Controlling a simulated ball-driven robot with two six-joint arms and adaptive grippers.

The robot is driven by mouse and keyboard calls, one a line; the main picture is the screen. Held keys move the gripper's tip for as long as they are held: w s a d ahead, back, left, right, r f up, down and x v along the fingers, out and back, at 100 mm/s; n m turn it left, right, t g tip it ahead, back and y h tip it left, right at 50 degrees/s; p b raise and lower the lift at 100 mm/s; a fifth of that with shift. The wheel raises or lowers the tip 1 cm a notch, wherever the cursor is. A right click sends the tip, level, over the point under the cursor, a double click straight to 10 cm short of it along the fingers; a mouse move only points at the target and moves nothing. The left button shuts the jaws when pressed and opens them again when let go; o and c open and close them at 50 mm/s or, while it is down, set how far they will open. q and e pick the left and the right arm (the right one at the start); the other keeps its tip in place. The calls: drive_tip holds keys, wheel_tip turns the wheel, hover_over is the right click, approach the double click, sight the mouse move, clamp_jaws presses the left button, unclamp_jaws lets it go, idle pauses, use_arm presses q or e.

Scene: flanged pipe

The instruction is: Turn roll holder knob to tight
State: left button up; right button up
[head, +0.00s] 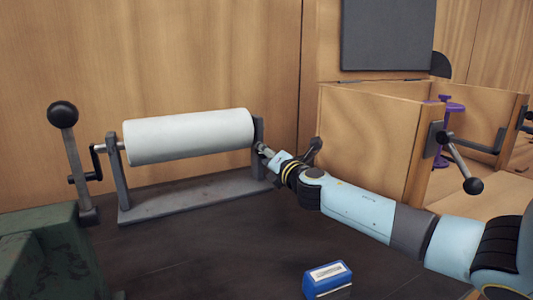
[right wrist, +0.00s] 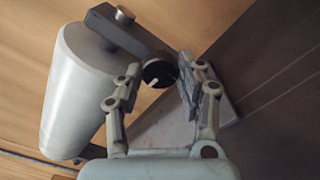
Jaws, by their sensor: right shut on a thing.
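The roll holder (head: 165,203) stands on the dark bench with a white roll (head: 190,136) mounted between its two grey uprights. My right gripper (head: 263,151) reaches in from the right to the holder's right upright (head: 258,128). In the right wrist view, the roll holder knob (right wrist: 159,73) is a dark round knob with a small light mark on its face. My right gripper also shows there (right wrist: 166,76), its two fingers on either side of the knob and shut on it. In the head view the gripper hides the knob. My left gripper is out of view.
A blue box with a white label (head: 328,279) lies on the bench in front. A black-balled lever (head: 63,115) and a green machine (head: 42,250) stand at left. A wooden box (head: 375,140) with a lever and purple clamp (head: 447,118) is at right.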

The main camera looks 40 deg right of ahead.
drive_tip(key=shift+f+n, duration=0.15)
drive_tip(key=shift+n, duration=0.45)
drive_tip(key=o, duration=0.9)
drive_tip(key=shift+o, duration=1.2)
drive_tip(key=v, duration=0.8)
